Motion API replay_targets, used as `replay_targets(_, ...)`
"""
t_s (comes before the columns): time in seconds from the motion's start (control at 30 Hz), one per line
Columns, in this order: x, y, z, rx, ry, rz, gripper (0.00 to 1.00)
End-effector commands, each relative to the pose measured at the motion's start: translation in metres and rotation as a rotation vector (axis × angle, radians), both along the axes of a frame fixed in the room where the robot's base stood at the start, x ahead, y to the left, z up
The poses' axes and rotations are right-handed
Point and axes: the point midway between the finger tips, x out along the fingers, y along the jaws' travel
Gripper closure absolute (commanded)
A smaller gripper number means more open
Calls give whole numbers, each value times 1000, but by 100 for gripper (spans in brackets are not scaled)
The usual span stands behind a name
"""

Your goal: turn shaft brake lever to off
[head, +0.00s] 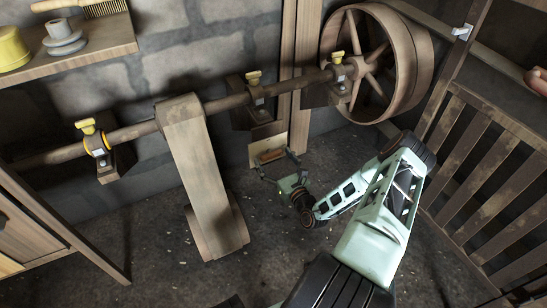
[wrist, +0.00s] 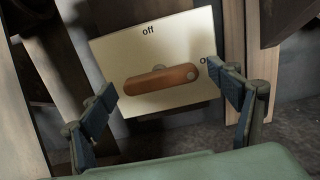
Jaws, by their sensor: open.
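The shaft brake lever (wrist: 158,81) is a rounded orange-brown bar lying nearly level across a cream panel (wrist: 120,53). The panel reads "off" at its top; a label at its right edge shows only an "o" beside my finger. A small grey disc sits at the bar's right end, and another grey part shows behind its top edge. My gripper (wrist: 162,88) is open, with one finger on each side of the bar and no clear contact. In the head view the lever (head: 271,155) and panel (head: 254,157) are low on the wall, just beyond my gripper (head: 275,164).
A shaft (head: 225,103) with yellow-topped bearings runs above the panel to a large spoked wheel (head: 364,68). A wooden belt (head: 196,150) hangs to the left. A slatted wooden rail (head: 497,165) stands at right. Floor around is open.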

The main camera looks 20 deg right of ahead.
Motion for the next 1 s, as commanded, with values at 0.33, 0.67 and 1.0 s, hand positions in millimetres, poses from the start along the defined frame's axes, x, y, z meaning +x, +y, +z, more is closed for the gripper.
replay_targets(0.33, 0, 0, 0, 0, 0, 0, 43)
replay_targets(0.67, 0, 0, 1, -10, 0, 1, 59)
replay_targets(1.0, 0, 1, 3, -162, -5, 1, 59)
